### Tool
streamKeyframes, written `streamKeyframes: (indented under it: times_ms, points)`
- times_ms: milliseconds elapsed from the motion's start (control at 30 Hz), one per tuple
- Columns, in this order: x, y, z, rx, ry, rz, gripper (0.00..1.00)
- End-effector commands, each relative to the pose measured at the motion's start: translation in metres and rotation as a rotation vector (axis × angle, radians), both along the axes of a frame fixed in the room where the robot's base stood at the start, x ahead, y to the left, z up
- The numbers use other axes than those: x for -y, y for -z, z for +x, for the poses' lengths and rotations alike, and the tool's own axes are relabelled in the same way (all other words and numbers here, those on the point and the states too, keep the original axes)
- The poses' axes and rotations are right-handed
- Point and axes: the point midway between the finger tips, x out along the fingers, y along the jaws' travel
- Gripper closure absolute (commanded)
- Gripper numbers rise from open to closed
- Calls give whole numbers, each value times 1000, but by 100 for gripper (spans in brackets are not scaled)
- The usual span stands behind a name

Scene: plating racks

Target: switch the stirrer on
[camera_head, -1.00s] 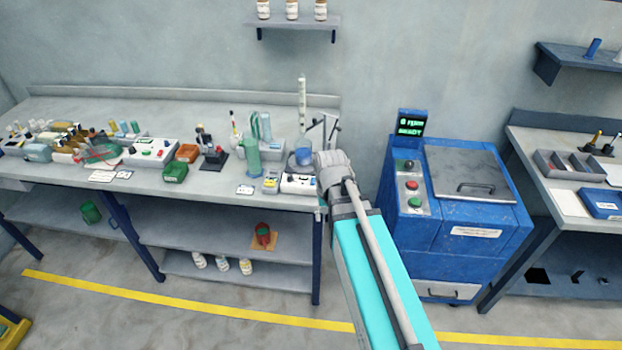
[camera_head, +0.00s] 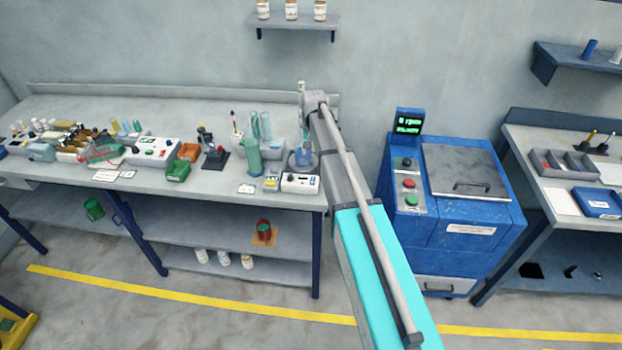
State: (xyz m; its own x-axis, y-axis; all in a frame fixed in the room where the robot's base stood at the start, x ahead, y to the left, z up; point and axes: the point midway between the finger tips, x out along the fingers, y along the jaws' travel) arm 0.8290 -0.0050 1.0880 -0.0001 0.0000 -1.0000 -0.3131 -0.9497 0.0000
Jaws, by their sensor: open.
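The stirrer (camera_head: 300,184) is a small white box with dark controls on its front face, at the right end of the long grey bench. A glass beaker (camera_head: 303,160) with blue liquid stands on top of it. My gripper (camera_head: 306,118) is at the far end of my raised arm, above and behind the stirrer in the picture, and does not visibly touch it. Its jaws are open and nothing is seen in them; the wrist hides most of the fingers. The stirrer's small controls are too small to read.
Close left of the stirrer are a small yellow-and-grey item (camera_head: 271,183), a green cylinder (camera_head: 252,158) and a white label card (camera_head: 246,189). A blue machine (camera_head: 455,215) stands right of the bench.

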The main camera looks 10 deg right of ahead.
Motion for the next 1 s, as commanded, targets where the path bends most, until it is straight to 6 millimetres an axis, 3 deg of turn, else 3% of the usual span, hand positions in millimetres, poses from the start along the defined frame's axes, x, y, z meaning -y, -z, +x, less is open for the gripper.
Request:
streamKeyframes:
  times_ms: [467,1000]
  points:
    - [-1,10,0,0,-2,0,40]
    - [-2,49,0,0,-3,0,40]
